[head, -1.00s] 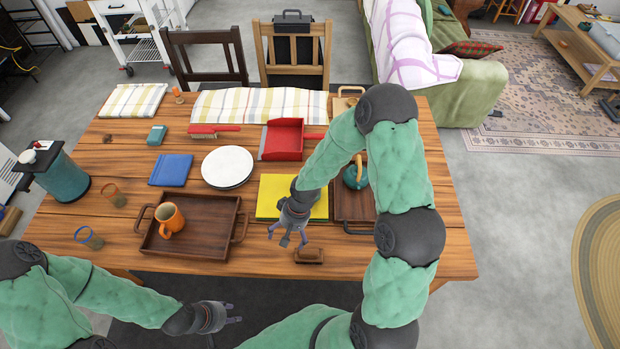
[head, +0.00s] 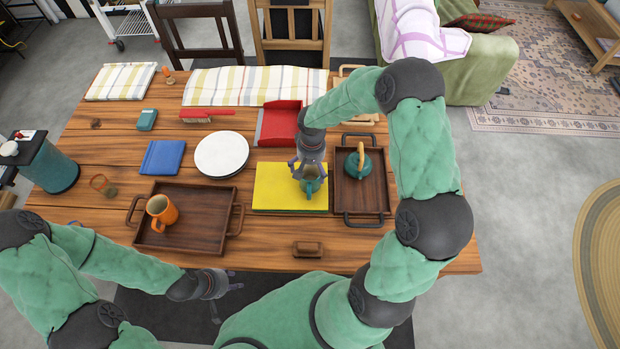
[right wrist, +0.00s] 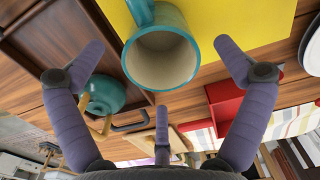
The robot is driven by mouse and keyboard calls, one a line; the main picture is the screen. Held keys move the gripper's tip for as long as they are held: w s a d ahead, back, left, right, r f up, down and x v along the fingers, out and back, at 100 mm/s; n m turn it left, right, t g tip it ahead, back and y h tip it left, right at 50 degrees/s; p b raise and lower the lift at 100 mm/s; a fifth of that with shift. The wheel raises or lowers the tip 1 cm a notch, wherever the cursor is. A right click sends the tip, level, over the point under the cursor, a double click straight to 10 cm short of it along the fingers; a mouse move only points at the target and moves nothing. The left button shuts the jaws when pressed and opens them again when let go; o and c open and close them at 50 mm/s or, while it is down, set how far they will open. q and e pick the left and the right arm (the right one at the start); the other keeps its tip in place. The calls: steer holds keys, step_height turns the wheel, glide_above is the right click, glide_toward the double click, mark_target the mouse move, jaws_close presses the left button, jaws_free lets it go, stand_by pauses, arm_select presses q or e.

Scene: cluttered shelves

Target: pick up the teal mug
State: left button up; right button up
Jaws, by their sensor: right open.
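The teal mug (head: 312,187) stands on a yellow, flat, book-like slab (head: 272,188) on the wooden table. My right gripper (head: 308,172) is right above the mug and partly hides it. In the right wrist view, the mug's rim and empty inside (right wrist: 161,58) lie between the spread fingers of the open right gripper (right wrist: 160,75), with a visible gap on each side. Its handle (right wrist: 140,11) is at the top of that view. My left gripper (head: 228,286) is empty, fingers apart, in front of the table's near edge.
A teal teapot (head: 359,166) sits on a small dark tray (head: 362,200) just right of the yellow slab. An orange mug (head: 162,209) is on a larger tray (head: 205,232) at left. A red dustpan (head: 279,124) lies behind. A wooden brush-like block (head: 308,249) lies in front.

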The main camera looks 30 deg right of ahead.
steer(key=shift+a+f+b, duration=0.1)
steer(key=shift+f+b, duration=0.35)
steer(key=shift+f, duration=2.3)
steer(key=shift+r, duration=0.1)
steer(key=shift+c, duration=0.3)
steer(key=c, duration=1.4)
